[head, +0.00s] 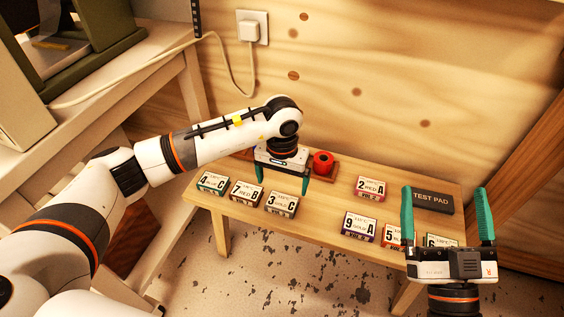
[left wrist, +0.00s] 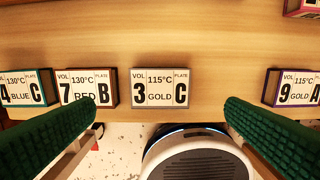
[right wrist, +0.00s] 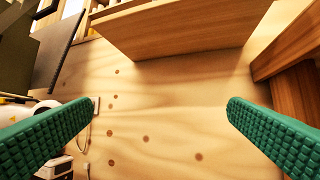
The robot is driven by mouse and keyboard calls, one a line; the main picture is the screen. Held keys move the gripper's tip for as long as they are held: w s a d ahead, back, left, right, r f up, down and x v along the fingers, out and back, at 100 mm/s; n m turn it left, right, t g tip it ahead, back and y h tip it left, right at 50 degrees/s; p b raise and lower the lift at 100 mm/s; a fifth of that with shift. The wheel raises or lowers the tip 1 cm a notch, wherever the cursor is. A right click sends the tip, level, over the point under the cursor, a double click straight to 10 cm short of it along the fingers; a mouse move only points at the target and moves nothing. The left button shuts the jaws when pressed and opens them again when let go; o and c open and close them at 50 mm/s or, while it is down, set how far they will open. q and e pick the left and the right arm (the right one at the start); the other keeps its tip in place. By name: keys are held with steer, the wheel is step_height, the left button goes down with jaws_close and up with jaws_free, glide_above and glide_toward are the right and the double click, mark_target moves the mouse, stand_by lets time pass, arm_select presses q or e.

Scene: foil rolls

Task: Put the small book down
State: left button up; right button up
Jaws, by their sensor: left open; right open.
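Several small books lie on the wooden table, face up; I cannot tell which one is meant. The book "3 GOLD C" (head: 281,203) also shows in the left wrist view (left wrist: 160,88), centred between the fingertips. Left of it are "7 RED B" (head: 246,193) and "4 BLUE C" (head: 213,182). "9 GOLD A" (head: 360,226) and "2 RED A" (head: 371,187) lie to the right. My left gripper (head: 283,174) is open and empty, pointing down over the table behind the "3 GOLD C" book. My right gripper (head: 448,215) is open and empty, fingers up, partly hiding two books (head: 393,236).
A dark "TEST PAD" (head: 433,201) lies at the table's right end. A red roll (head: 323,163) stands on a brown base beside my left gripper. The table's middle (head: 325,200) is clear. A white shelf stands left; a wooden wall is behind.

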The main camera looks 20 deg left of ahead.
arm_select(q)
steer(key=shift+r+p, duration=0.45)
steer(key=shift+r, duration=1.9)
arm_select(e)
steer(key=shift+w+d+f+g+h, duration=0.1)
steer(key=shift+w+f+g+h, duration=0.1)
steer(key=shift+f+g, duration=0.45)
steer(key=shift+w+d+f+g+h, duration=0.15)
steer(key=shift+f+g, duration=0.25)
steer(key=shift+f, duration=0.4)
steer(key=shift+w+a+f+g+h, duration=0.1)
steer(key=shift+w+f+g+h, duration=0.15)
steer(key=shift+f+g, duration=0.4)
